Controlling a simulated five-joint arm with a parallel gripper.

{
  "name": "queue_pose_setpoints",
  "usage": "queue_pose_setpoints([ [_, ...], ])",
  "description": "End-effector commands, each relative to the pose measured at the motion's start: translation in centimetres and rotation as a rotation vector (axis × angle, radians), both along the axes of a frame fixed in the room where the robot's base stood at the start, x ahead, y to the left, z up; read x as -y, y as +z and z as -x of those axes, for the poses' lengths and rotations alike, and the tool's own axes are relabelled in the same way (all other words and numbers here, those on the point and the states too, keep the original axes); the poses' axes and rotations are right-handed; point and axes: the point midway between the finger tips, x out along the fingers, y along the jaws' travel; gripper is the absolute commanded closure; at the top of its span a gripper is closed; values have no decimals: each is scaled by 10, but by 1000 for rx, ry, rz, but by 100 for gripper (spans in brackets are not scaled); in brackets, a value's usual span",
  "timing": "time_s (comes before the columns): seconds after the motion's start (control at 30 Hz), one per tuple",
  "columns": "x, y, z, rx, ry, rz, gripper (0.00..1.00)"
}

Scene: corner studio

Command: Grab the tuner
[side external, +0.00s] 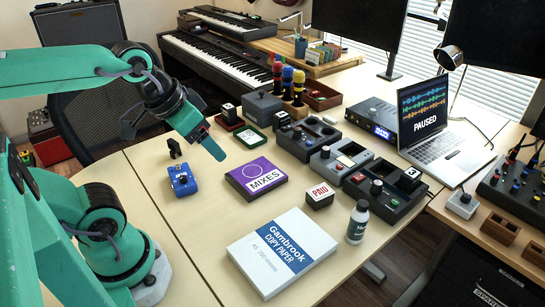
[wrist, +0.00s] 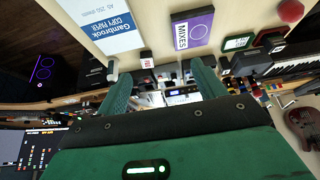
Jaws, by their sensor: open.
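The tuner is not clearly marked. A small black upright piece (side external: 174,147), perhaps a clip-on tuner, stands on the light wooden desk, just behind a blue pedal-like box (side external: 182,179). My gripper (side external: 213,145) is above the desk, up and to the right of the black piece, pointing down and to the right. Its fingers overlap in the side view. In the wrist view my gripper (wrist: 162,82) has its two green fingers spread, with nothing held between them. I cannot make out the black piece or the blue box in the wrist view.
A purple MIXES box (side external: 256,179) lies right of the blue box. A copy paper pack (side external: 282,252) lies in front. A PAID block (side external: 320,195), white bottle (side external: 358,222) and dark compartment trays (side external: 345,163) stand to the right.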

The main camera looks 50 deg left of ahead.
Motion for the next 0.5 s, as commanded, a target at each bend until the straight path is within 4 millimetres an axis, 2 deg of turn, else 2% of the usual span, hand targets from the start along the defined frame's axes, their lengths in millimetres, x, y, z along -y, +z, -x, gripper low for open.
queue_pose_setpoints([
  [0.27,-14,0,-13,-33,21,-18,31],
  [0.5,-49,-3,-40,-104,58,-49,31],
])
